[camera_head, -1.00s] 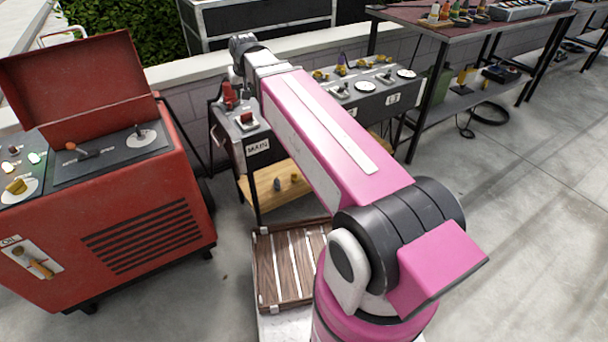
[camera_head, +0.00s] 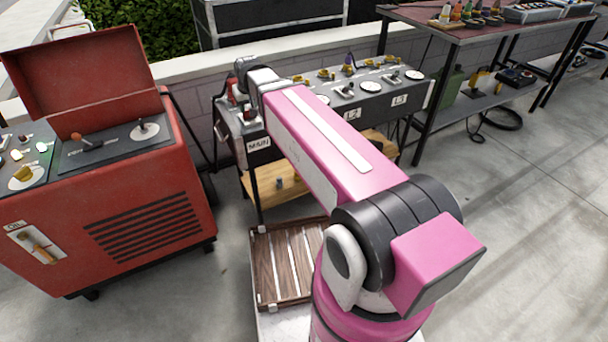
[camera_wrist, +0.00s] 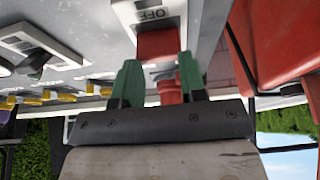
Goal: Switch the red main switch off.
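The red main switch (camera_wrist: 158,43) shows in the wrist view as a red block on a pale plate marked OFF, with the lettering upside down. My gripper (camera_wrist: 157,62) has two green fingers standing apart. The tips are at the near edge of the red block, one at each side. I cannot tell whether they touch it. My fingers are hidden there too.
Another red object (camera_wrist: 170,88) shows between and beyond my fingers. A red cabinet (camera_head: 150,215) with a raised lid stands at left.

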